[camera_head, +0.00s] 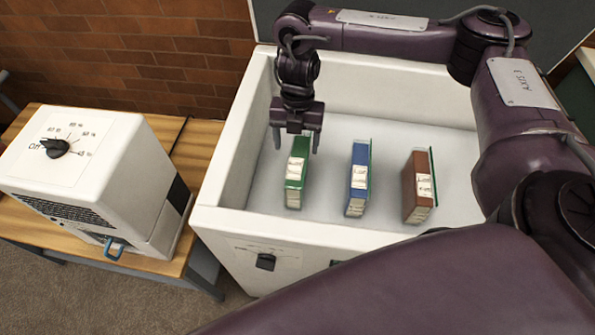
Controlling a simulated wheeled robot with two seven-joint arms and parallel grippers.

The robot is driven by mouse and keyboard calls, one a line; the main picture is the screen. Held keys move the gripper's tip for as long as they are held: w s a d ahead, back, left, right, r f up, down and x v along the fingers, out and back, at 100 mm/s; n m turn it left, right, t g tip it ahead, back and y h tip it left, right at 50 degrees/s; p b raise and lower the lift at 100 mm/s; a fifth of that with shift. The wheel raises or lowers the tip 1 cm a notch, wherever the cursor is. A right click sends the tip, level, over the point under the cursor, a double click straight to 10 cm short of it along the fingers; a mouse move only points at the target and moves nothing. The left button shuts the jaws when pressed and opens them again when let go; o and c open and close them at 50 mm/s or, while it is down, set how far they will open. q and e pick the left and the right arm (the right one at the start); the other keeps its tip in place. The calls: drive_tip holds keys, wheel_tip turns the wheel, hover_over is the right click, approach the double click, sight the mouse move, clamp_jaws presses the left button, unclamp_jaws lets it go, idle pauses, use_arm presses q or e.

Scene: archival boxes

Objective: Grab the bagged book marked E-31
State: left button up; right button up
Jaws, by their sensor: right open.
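Three books stand upright in a row inside a white open-topped box (222,182): a green book (293,182), a blue book (356,190) and a brown book (418,194). Each has a pale label on its spine, too small to read, so I cannot tell which is E-31. My right gripper (296,143) points down over the green book, its fingers open near the book's top edge. I cannot tell whether the fingers touch it. My left gripper is not in view.
A white device with an Off dial (105,170) sits on a wooden table (178,258) at the left. The box's raised walls surround the books, with bare floor between them. A brick wall (150,50) is behind.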

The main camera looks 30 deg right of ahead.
sight(298, 157)
drive_tip(key=f, duration=0.2)
drive_tip(key=s+f+b, duration=0.1)
drive_tip(key=f, duration=0.1)
drive_tip(key=s+f+b, duration=0.1)
drive_tip(key=f, duration=0.1)
drive_tip(key=shift+a, duration=0.25)
drive_tip(key=shift+f, duration=0.7)
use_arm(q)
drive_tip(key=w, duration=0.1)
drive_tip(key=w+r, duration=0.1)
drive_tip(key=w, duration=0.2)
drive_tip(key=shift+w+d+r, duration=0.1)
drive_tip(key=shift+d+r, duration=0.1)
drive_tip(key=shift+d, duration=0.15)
use_arm(e)
drive_tip(key=shift+c, duration=0.3)
drive_tip(key=shift+r, duration=0.1)
drive_tip(key=c, duration=1.4)
